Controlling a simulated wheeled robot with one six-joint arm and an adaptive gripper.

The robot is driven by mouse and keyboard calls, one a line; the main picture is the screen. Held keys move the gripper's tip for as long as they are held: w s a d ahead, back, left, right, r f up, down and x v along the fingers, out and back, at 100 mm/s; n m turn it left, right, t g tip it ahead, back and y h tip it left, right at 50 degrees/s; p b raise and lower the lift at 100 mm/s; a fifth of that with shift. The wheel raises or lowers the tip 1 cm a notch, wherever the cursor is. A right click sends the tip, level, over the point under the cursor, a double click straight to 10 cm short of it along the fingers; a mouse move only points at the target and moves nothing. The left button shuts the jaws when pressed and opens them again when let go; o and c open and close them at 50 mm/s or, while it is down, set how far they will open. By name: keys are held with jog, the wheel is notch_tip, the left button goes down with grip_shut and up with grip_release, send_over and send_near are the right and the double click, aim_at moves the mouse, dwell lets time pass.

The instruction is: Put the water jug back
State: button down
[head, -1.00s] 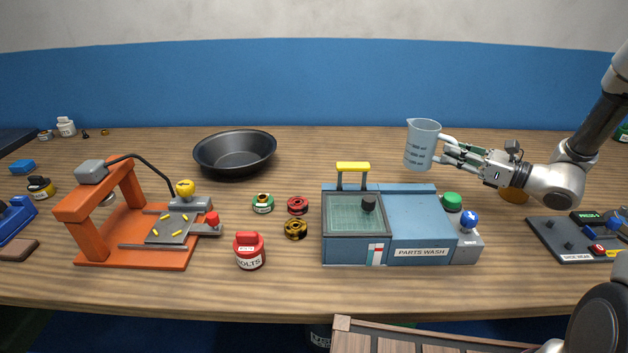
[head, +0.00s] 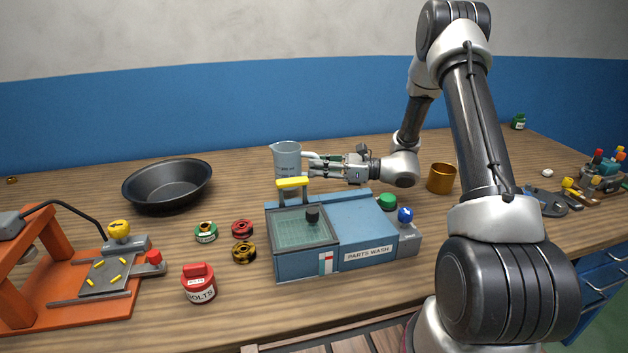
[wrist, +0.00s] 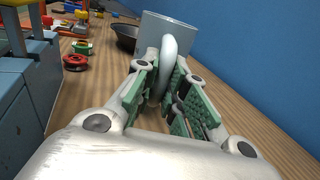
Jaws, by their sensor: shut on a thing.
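The water jug (head: 287,157) is a clear grey-blue measuring jug, upright behind the yellow handle of the parts washer. My gripper (head: 318,165) comes in from the right and is shut on the jug's white handle. In the wrist view the jug (wrist: 172,28) is straight ahead, with its handle between the green-padded fingers of my gripper (wrist: 172,95). The jug's base is partly hidden by the yellow handle, so I cannot tell whether it touches the table.
The blue parts washer (head: 345,225) stands in front of the jug. A black bowl (head: 167,187) is to the left. Red, green and yellow spools, a red bolts jar (head: 199,284) and an orange press (head: 45,285) are front left. A brass cup (head: 441,178) stands right.

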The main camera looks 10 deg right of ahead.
jog(key=shift+f, duration=1.95)
jog(key=c, duration=1.5)
grip_release()
jog(key=shift+f, duration=0.15)
jog(key=shift+o, duration=0.2)
jog(key=shift+d, duration=0.25)
jog(key=v, duration=0.7)
jog(key=shift+s, duration=0.1)
